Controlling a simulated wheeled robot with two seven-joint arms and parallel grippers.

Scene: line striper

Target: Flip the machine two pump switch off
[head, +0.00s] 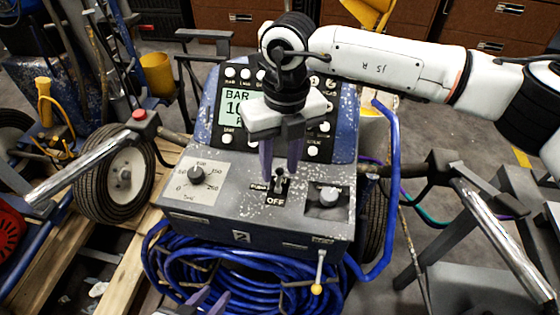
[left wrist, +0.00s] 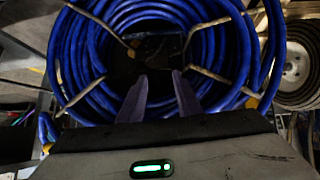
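The pump switch (head: 279,183) is a small toggle on the sloping grey panel of the machine marked 2 (head: 190,222). The word OFF is printed below it. Its lever seems to point up, away from OFF, but it is small and partly between the fingers. My right gripper (head: 280,173) comes down from above. Its two purple fingers are apart, with tips just above or beside the switch; contact cannot be told. My left gripper (head: 208,301) is low at the bottom edge, in front of the machine. In the left wrist view its fingers (left wrist: 160,75) are apart and empty, facing the hose.
A pressure dial (head: 196,175) is left of the switch and another knob (head: 329,196) is right. A yellow-tipped lever (head: 318,270) hangs at the front. Coiled blue hose (head: 185,272) fills the space below; it also fills the left wrist view (left wrist: 85,60). A handlebar (head: 85,165) stands at left.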

